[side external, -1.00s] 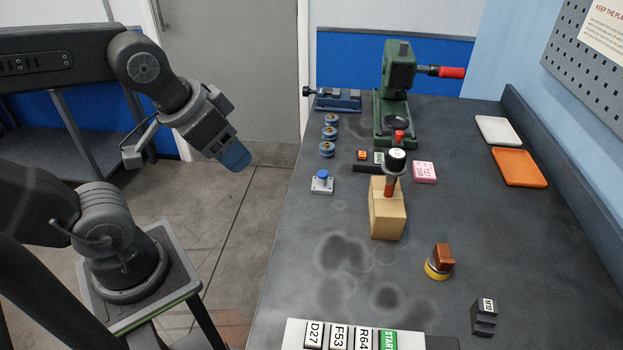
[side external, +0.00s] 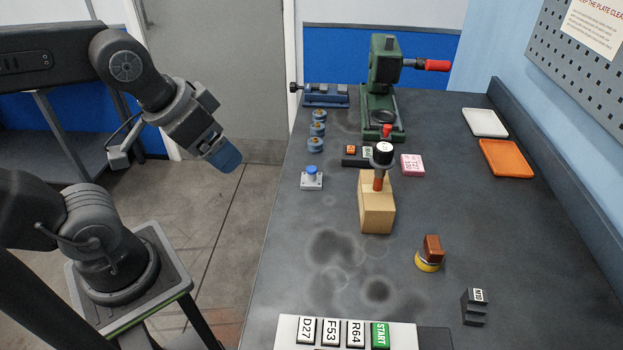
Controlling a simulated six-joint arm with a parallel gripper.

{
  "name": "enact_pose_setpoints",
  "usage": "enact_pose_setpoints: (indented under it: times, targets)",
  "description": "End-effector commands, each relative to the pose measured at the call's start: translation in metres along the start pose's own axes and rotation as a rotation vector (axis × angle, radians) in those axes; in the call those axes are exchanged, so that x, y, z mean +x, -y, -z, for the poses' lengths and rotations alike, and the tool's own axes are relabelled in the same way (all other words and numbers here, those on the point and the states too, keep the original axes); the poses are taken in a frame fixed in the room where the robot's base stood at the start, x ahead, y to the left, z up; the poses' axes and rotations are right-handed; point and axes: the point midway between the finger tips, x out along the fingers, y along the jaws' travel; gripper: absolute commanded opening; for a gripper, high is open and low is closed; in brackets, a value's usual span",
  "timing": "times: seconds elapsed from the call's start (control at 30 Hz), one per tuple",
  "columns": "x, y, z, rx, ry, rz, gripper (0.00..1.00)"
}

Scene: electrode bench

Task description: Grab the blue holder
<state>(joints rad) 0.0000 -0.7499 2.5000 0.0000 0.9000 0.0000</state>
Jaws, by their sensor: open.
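No single thing is clearly the blue holder. The likeliest is a low blue vise-like block (side external: 326,96) with a dark knob on its left, at the far left corner of the bench. Several small blue spool-shaped pieces (side external: 317,130) stand in a row in front of it. My gripper (side external: 228,161), with a blue end, hangs in the air left of the bench, pointing down and right. It is open, apart from everything on the bench; nothing shows in it, though the gap between its fingers cannot be made out.
A green press (side external: 384,75) with a red handle stands right of the blue block. A wooden block (side external: 377,205) with a dark-topped rod is mid-bench. A blue button (side external: 311,173) sits near the left edge. White (side external: 484,122) and orange (side external: 506,158) trays lie at right.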

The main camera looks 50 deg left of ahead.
Motion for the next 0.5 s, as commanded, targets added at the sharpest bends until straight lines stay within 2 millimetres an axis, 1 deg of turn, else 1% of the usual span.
enact_pose_setpoints:
  times: [0.03,0.07,0.27,0.33,0.43,0.5]
  targets:
    - [0.000,0.000,0.000,0.000,0.000,0.000,0.87]
    - [0.000,0.000,0.000,0.000,0.000,0.000,0.90]
    - [0.000,0.000,0.000,-0.001,0.000,0.000,0.90]
    - [0.000,0.000,0.003,-0.017,0.006,0.001,0.90]
    - [0.003,0.002,0.015,-0.085,0.036,0.005,0.90]
    - [0.008,0.003,0.030,-0.172,0.071,0.012,0.90]
